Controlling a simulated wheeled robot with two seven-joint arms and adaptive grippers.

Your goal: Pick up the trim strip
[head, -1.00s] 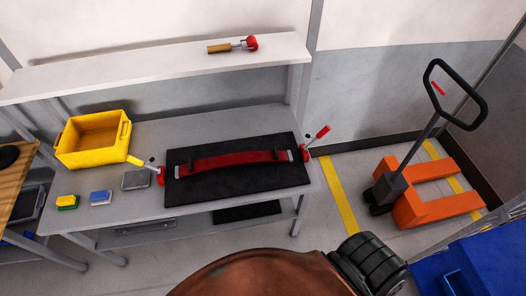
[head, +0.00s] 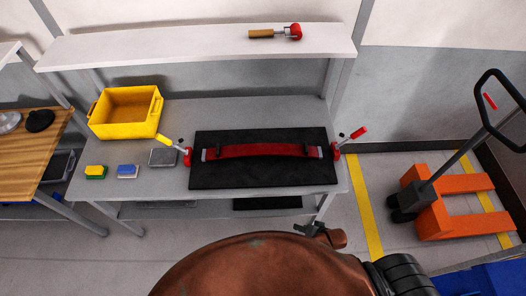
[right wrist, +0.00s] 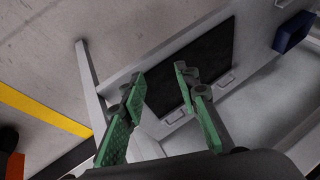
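The trim strip, which I take to be the long, slightly arched red strip (head: 262,151), lies on a black mat (head: 225,180) on the grey workbench. It has pale ends and a small dark piece near each end. A red clamp stands at each side of the mat, one at the left (head: 187,157) and one at the right (head: 338,151). My right gripper (head: 310,229) shows small in front of the bench, below the strip and apart from it. In the right wrist view my right gripper (right wrist: 158,75) is open and empty, with green finger pads. My left gripper is out of view.
A yellow bin (head: 125,125), a grey block (head: 162,157), a blue-and-white block (head: 128,171) and a yellow-and-green block (head: 96,172) are left of the mat. A roller (head: 275,33) lies on the upper shelf (head: 200,45). An orange pallet truck (head: 450,215) stands right.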

